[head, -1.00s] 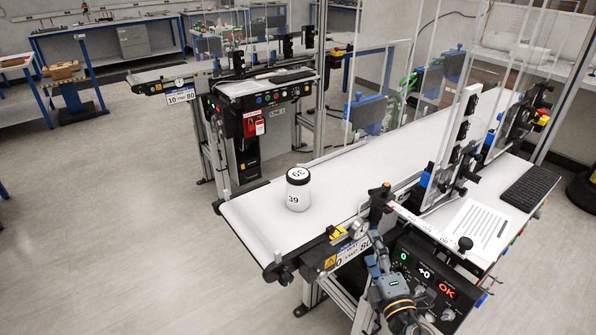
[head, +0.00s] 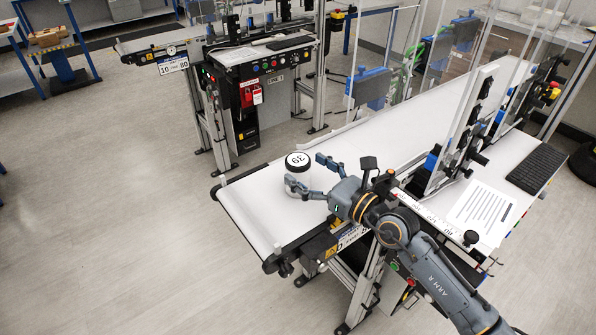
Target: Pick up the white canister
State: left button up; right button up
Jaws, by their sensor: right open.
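The white canister (head: 297,169) has a black-rimmed lid marked 39 and stands upright on the near end of the white conveyor belt (head: 250,212). My right gripper (head: 304,175) reaches over the belt from the right. Its fingers are spread open. One finger shows in front of the canister's lower side, and the other is behind and to its right. The canister's lower part is partly hidden by the near finger. I cannot tell whether the fingers touch it. My left gripper is not in view.
A control panel with a paper sheet (head: 482,214) and a black keyboard (head: 535,168) lies right of the belt. Clear upright panels and a sensor frame (head: 470,130) stand over the belt farther back. A second conveyor station (head: 262,62) is behind. Open floor lies left.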

aim_at(297, 159)
jog(key=x, duration=0.3)
jog(key=shift+w+a, duration=0.15)
jog(key=shift+w, duration=0.1)
jog(key=shift+r, duration=0.15)
jog(key=c, duration=1.5)
